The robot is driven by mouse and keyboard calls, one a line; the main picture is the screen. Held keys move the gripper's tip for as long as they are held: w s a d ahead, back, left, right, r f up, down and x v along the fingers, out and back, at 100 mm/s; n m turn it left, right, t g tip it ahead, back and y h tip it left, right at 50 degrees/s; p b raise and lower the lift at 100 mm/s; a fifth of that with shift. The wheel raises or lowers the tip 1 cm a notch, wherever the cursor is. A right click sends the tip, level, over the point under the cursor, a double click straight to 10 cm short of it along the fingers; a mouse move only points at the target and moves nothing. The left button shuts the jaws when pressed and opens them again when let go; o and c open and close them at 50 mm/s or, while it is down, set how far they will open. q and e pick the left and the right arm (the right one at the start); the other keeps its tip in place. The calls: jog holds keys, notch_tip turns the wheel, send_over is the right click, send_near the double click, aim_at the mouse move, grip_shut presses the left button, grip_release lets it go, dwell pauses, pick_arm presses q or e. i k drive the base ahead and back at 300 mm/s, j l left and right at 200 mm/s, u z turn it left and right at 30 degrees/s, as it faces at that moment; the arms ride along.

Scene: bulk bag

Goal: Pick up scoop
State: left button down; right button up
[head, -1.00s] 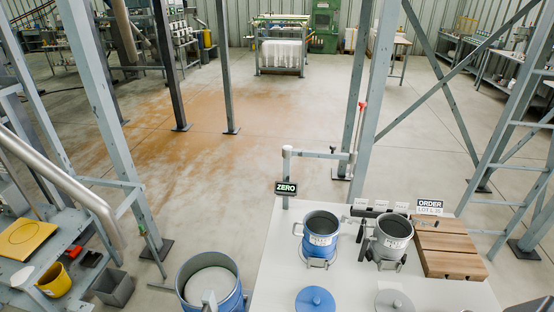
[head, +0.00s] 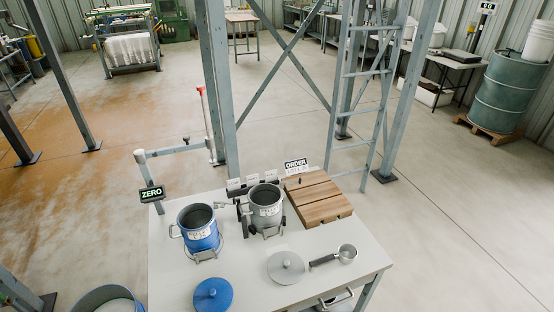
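The scoop (head: 346,254) lies on the white table (head: 245,270) near its right edge. It has a round metal bowl and a dark handle pointing left, toward the grey lid. Nothing covers it. Neither of my grippers shows in the head view.
On the table stand a blue pot (head: 199,233) and a grey pot (head: 265,208). A blue lid (head: 212,294), a grey lid (head: 285,267) and a slatted wooden block (head: 317,200) lie around them. A steel post (head: 216,90) rises behind.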

aim_at(347, 253)
jog(key=i+l, duration=0.15)
jog(key=i, duration=0.3)
jog(key=i+l, duration=0.15)
jog(key=i, duration=0.3)
jog(key=i+l+z, duration=0.1)
jog(key=i, duration=0.35)
jog(key=l, duration=0.1)
